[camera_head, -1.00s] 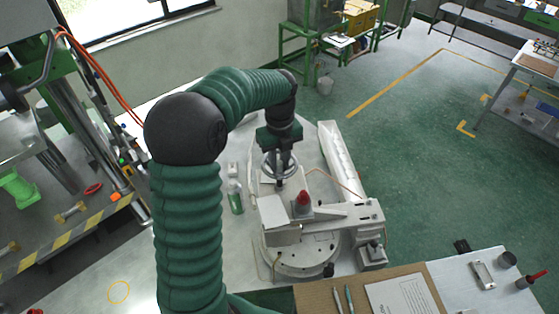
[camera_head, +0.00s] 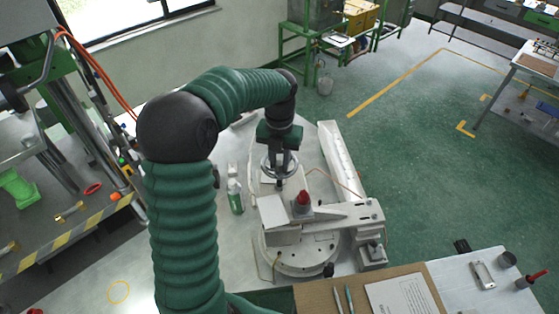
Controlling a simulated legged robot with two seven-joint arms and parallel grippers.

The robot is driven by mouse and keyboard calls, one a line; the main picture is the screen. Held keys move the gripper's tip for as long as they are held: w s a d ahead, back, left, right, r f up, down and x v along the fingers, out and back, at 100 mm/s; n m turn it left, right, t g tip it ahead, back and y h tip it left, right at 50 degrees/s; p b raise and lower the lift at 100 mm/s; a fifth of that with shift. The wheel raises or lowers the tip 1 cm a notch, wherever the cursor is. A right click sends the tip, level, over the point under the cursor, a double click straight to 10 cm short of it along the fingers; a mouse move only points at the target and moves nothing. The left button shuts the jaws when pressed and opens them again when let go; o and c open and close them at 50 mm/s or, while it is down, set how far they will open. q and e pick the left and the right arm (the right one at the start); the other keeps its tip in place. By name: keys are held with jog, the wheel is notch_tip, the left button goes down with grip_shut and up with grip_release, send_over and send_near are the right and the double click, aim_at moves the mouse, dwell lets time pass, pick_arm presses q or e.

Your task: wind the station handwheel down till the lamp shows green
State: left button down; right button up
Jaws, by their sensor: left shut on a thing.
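The wax injection station (camera_head: 300,252) stands on the pale bench, with a round base and a grey arm-like top. The handwheel (camera_head: 266,167) shows as a pale ring at its back left, partly hidden by my gripper. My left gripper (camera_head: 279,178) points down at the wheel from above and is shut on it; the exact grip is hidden. The lamp (camera_head: 303,197) on top of the station looks red. My right gripper is not in view.
A green-labelled bottle (camera_head: 236,197) stands left of the station. A long white trough (camera_head: 342,160) lies behind right. A brown board (camera_head: 382,292) with pens and a paper sheet is in front. Bare bench lies at front left.

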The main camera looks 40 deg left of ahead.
pick_arm(q)
jog(key=shift+w+r, duration=0.1)
dwell(0.4)
jog(key=c, duration=1.4)
grip_release()
jog(key=shift+o, duration=1)
jog(key=shift+a, duration=0.1)
notch_tip(320, 180, up, 8)
jog(key=b, duration=0.2)
jog(key=shift+w+b, duration=0.1)
jog(key=shift+b, duration=0.25)
notch_tip(320, 180, up, 8)
jog(key=shift+r, duration=0.25)
